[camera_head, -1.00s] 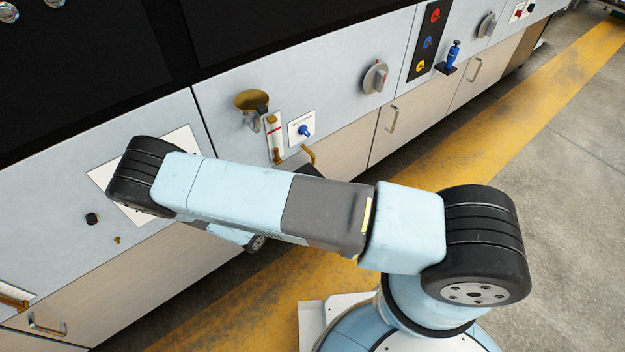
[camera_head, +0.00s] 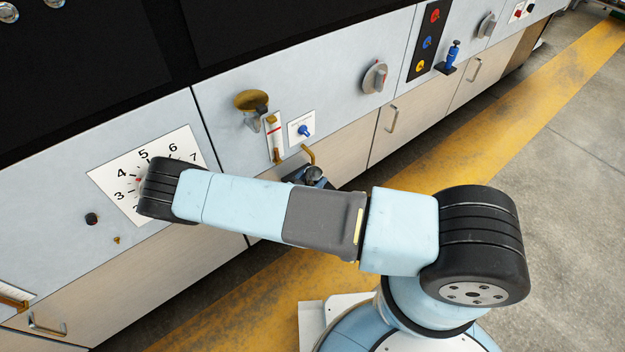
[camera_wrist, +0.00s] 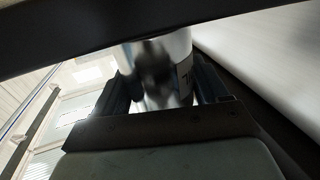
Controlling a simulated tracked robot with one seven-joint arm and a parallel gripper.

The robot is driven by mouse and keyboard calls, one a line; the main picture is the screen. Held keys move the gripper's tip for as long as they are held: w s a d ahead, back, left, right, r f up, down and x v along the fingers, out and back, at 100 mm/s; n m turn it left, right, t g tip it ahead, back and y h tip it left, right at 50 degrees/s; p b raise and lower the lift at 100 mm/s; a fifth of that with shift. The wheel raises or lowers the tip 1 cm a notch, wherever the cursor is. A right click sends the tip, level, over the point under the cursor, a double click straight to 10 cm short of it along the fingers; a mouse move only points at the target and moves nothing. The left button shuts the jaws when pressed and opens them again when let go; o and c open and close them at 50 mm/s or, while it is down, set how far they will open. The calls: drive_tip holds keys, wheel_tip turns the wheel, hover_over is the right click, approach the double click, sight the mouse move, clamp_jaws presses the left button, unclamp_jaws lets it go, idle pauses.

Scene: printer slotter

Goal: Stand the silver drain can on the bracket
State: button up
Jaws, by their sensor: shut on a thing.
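The silver drain can (camera_wrist: 160,72) fills the space between the two dark fingers of my gripper (camera_wrist: 163,88) in the wrist view. The gripper is shut on the can's sides. Dark reflections and part of a dark marking show on its shiny wall. A dark bar across the top of that view hides one end of the can. In the head view, a small dark and silvery part (camera_head: 314,174) shows behind my forearm, just below the brass drain spout (camera_head: 308,153). I cannot tell there which part is can and which is gripper. The bracket cannot be made out clearly.
The machine's panel carries a brass funnel-like fitting (camera_head: 251,101), a sight gauge (camera_head: 273,137), a blue valve knob (camera_head: 304,130) and a numbered dial (camera_head: 125,180). A grey knob (camera_head: 375,77) is to the right. Floor with a yellow stripe (camera_head: 425,172) lies clear in front.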

drive_tip(key=shift+f, duration=0.35)
drive_tip(key=shift+f, duration=0.1)
drive_tip(key=o, duration=1.1)
drive_tip(key=shift+s+a, duration=0.15)
drive_tip(key=shift+a, duration=0.05)
drive_tip(key=v, duration=1.1)
drive_tip(key=shift+s+a, duration=0.2)
drive_tip(key=shift+a, duration=0.05)
